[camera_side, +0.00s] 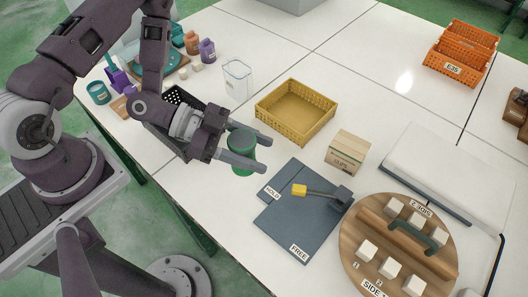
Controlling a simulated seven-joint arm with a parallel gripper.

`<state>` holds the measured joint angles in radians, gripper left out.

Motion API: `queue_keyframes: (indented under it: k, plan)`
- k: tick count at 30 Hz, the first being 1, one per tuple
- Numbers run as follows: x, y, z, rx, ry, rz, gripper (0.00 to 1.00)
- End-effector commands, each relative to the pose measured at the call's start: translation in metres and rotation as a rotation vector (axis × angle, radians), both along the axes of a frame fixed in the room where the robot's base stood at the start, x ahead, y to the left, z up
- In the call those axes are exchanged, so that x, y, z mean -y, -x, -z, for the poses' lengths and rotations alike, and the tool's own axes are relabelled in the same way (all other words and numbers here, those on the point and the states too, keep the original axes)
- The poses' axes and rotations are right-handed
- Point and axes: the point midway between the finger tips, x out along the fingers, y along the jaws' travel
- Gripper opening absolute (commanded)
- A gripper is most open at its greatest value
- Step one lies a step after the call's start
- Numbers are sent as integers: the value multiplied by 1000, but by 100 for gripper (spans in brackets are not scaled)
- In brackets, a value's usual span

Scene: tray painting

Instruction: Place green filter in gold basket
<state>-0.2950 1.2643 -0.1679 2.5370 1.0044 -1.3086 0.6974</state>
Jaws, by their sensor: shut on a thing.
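The green filter (242,160) is a green cylinder between the two fingers of my gripper (249,151). My gripper is shut on it, and the near finger hides part of its side. I cannot tell from this view how high it is above the table. The gold basket (296,112) is a yellow, open, slotted-wall basket on the white table, up and to the right of my gripper. Its inside looks empty. My gripper is apart from it.
A clear container (237,80) stands left of the basket, and a small box (348,152) stands to its right. A dark mat (285,222) with a yellow-ended tool lies below. A round wooden board (350,250) holds several white blocks. Orange crates (455,68) stand far right.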

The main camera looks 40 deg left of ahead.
Motion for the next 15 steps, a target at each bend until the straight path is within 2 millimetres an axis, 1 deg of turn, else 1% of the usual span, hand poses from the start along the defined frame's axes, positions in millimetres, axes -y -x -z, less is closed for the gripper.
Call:
queue_keyframes:
  k: [2,5,6,9,15]
  plan:
    - [-13,-15,-12,8,-6,-45,6]
    - [-39,-41,-31,10,-13,-139,6]
    - [-51,-51,-40,10,-15,-182,6]
    - [-79,-72,-62,5,-21,-285,6]
    - [-125,-99,-103,3,-25,-464,6]
